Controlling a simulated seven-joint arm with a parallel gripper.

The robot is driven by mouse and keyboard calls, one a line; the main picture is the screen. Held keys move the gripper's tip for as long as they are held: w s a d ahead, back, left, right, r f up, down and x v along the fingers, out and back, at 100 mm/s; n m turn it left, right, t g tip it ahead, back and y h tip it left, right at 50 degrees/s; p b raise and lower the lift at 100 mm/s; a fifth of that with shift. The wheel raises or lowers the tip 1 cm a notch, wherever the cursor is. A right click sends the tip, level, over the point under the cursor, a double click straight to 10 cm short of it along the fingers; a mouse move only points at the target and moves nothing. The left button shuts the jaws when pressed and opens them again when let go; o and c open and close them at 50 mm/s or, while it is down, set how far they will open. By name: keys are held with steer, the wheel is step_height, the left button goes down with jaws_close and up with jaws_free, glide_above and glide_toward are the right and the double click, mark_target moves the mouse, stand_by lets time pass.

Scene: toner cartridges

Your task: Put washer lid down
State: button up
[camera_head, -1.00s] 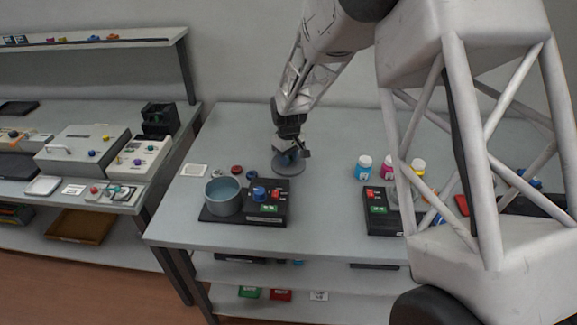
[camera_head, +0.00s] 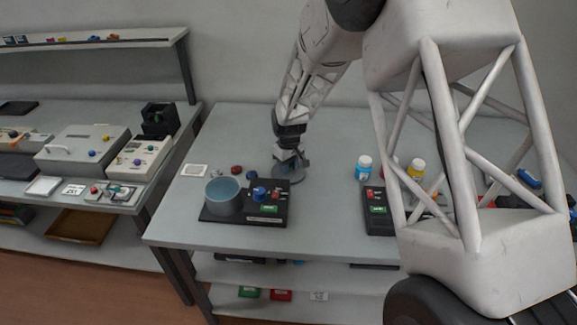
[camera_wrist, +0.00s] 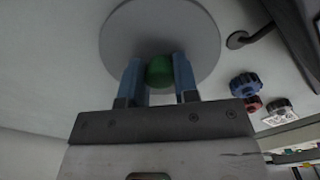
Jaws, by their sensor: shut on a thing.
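The washer lid (camera_head: 290,179) is a grey disc, right of and behind the washer. In the wrist view, the lid (camera_wrist: 125,40) has a green knob (camera_wrist: 160,71) between my blue fingers. My gripper (camera_wrist: 160,78) is shut on the knob; it also shows in the head view (camera_head: 287,162). I cannot tell whether the lid touches the table. The washer's round blue-grey tub (camera_head: 223,196) stands open on a black base (camera_head: 245,216), with a blue knob (camera_head: 259,194) and red switches beside it.
A red cap (camera_head: 237,170), a blue cap (camera_head: 252,174) and a white square plate (camera_head: 195,170) lie behind the tub. A second black device (camera_head: 377,222) and bottles (camera_head: 364,167) stand to the right, partly hidden by my arm. The table (camera_head: 325,215) between the devices is clear.

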steer(key=o, duration=0.9)
steer(key=shift+f, duration=0.15)
steer(key=shift+o, duration=0.2)
step_height(320, 180, up, 12)
stand_by(0.6)
steer(key=shift+r, duration=0.2)
